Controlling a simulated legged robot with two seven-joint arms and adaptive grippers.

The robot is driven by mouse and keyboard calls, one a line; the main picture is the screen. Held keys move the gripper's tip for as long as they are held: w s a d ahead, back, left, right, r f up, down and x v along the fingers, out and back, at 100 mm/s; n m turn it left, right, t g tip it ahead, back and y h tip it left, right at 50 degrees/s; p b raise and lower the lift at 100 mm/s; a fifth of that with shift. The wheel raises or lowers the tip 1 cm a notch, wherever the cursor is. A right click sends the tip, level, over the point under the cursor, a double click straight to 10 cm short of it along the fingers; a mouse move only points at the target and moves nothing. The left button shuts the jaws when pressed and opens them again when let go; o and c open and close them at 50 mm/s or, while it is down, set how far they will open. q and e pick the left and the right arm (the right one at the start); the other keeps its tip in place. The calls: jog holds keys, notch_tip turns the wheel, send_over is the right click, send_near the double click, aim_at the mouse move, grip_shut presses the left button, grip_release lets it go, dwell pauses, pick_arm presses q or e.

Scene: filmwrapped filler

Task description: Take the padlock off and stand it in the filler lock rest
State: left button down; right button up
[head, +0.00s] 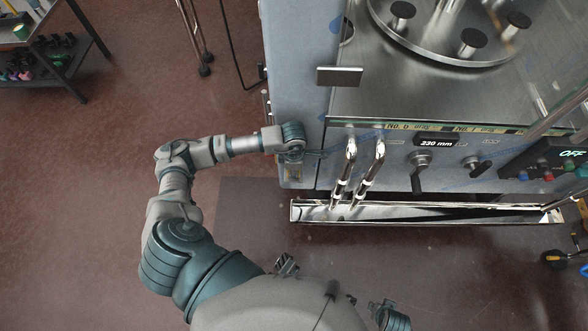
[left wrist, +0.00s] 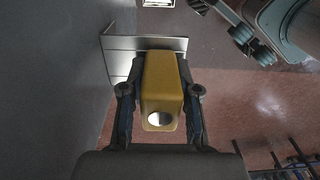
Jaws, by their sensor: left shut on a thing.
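The padlock (left wrist: 160,85) has a yellow body with a round silver spot on its near end. It sits between the two fingers of my left gripper (left wrist: 160,112), which is shut on it. A bright metal plate with a folded edge (left wrist: 120,52) is just behind the padlock in the left wrist view; I cannot tell if they touch. The shackle is hidden. In the head view my left gripper (head: 293,172) is low at the filler's left front corner, mostly covered by my wrist, and the padlock cannot be made out.
The filler (head: 300,80) has a grey side panel and a steel top. Two bent nozzles (head: 345,175) stand over a long drip tray (head: 430,214) to the right of my left wrist. Knobs and a lit OFF panel (head: 560,153) are farther right.

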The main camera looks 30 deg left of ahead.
pick_arm(q)
jog(key=shift+s+f, duration=0.1)
jog(key=shift+f, duration=0.25)
dwell(0.7)
jog(key=c, duration=0.8)
grip_release()
jog(key=shift+o, duration=0.2)
jog(key=r, duration=1.1)
jog(key=shift+w+r, duration=0.2)
jog(key=shift+r, duration=0.2)
